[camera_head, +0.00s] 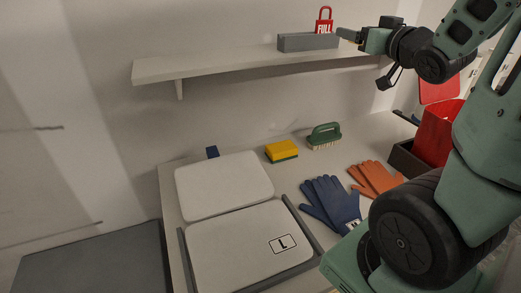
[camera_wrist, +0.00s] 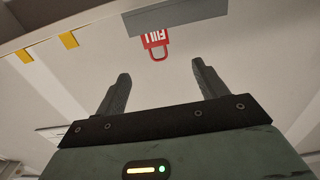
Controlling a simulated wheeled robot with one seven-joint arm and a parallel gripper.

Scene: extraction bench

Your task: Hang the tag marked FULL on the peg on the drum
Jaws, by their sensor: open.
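The red tag marked FULL (camera_head: 324,23) stands upright in a grey holder (camera_head: 308,42) on the wall shelf in the head view. Its loop handle is at the top. In the wrist view the tag (camera_wrist: 156,44) appears upside down, ahead of and between my fingers. My gripper (camera_head: 343,33) is open and empty, just right of the tag in the head view; its fingers also show in the wrist view (camera_wrist: 160,72). The fingers do not touch the tag in the wrist view. I cannot make out the drum or its peg in either view.
The shelf (camera_head: 210,65) runs along the wall above the bench. On the bench are a yellow sponge (camera_head: 281,150), a green brush (camera_head: 324,137), blue gloves (camera_head: 330,202), orange gloves (camera_head: 374,178), white lidded boxes (camera_head: 225,188) and a red container (camera_head: 436,132).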

